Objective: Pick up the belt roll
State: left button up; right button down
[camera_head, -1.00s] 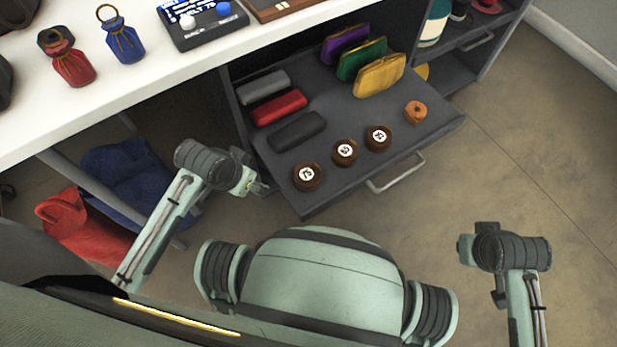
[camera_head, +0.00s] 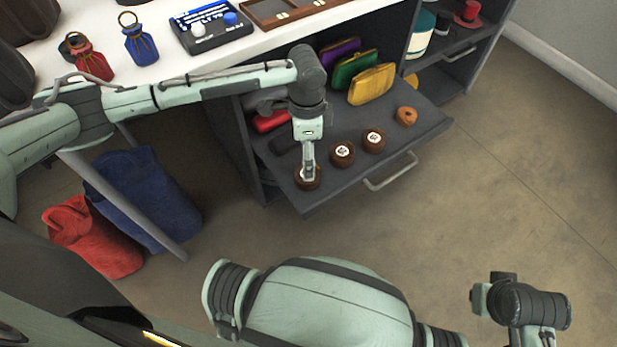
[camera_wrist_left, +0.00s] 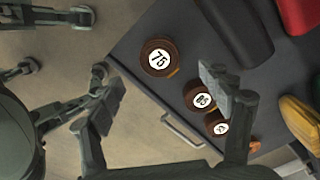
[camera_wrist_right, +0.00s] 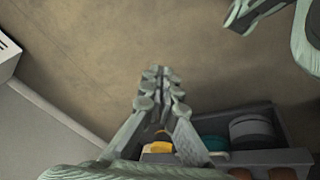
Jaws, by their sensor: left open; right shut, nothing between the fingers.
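Three dark brown belt rolls with white number labels lie on the pulled-out drawer (camera_head: 335,193): a left one (camera_head: 313,183), a middle one (camera_head: 342,154) and a right one (camera_head: 373,141). A plain orange-brown roll (camera_head: 405,116) lies further right. My left gripper (camera_head: 308,172) is open, above the left roll and partly hiding it. In the left wrist view the roll labelled 75 (camera_wrist_left: 159,58) lies just beyond the spread fingers (camera_wrist_left: 157,97), with nothing held. My right gripper (camera_wrist_right: 161,78) is shut and empty over the floor, away from the drawer.
Purple, green and yellow purses (camera_head: 371,84) stand at the back of the drawer. A red case (camera_head: 270,121) and dark cases lie at its left, partly behind my left arm. The drawer handle (camera_head: 391,172) juts out in front. Floor at right is clear.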

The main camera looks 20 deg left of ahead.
pick_arm(q)
notch_tip(320, 180, down, 6)
jog(key=shift+s+a+r+b, duration=0.1)
jog(key=shift+r+b, duration=0.05)
jog(key=shift+b, duration=0.25)
jog(key=shift+f, duration=0.25)
pick_arm(e)
jog(key=v, duration=0.2)
jog(key=shift+d+r, duration=0.2)
jog(key=shift+r, duration=0.2)
pick_arm(q)
jog(key=shift+c, duration=0.3)
jog(key=c, duration=1.2)
pick_arm(e)
jog(key=shift+w+f, duration=0.1)
jog(key=shift+f, duration=0.05)
